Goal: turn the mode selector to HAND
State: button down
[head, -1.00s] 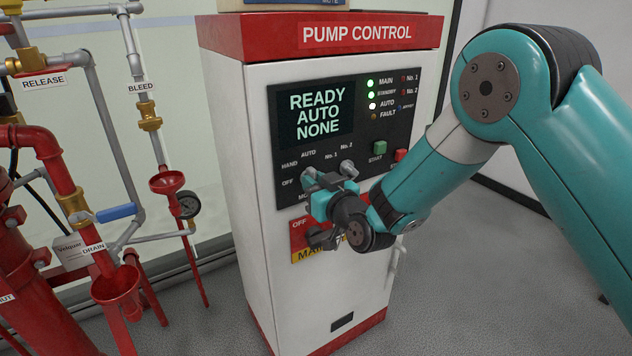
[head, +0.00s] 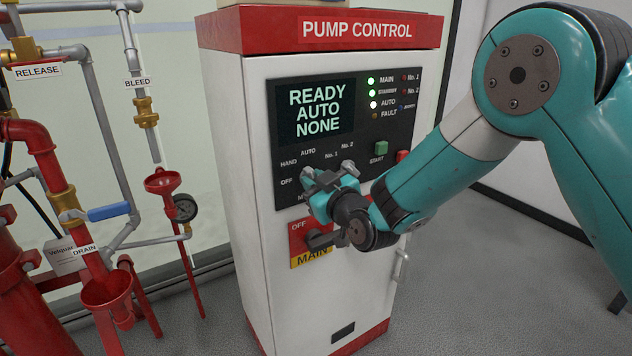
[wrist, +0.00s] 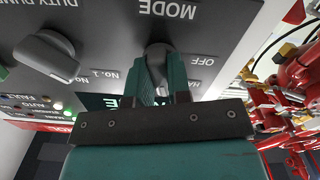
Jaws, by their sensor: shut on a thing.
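The mode selector (wrist: 157,48) is a grey knob on the dark panel of the pump control cabinet, with MODE, OFF and HAND lettering around it in the wrist view. My gripper (wrist: 161,66) is shut on this knob, with its teal fingers on either side. In the head view my gripper (head: 314,182) is at the panel's lower left and covers most of the knob. The HAND label (head: 289,162) shows left of AUTO and above OFF. The display (head: 317,110) reads READY AUTO NONE. The knob's exact pointing direction is hard to tell.
The duty pump knob (wrist: 47,56) sits close beside the mode selector. Below my gripper is the MAIN switch handle (head: 320,240) on its red and yellow plate. Red and grey pipework (head: 60,190) stands left of the cabinet. Grey floor is open at the right.

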jog(key=shift+b, duration=0.45)
jog(key=n+b, duration=0.3)
jog(key=shift+w+r, duration=0.1)
jog(key=shift+n+b, duration=0.3)
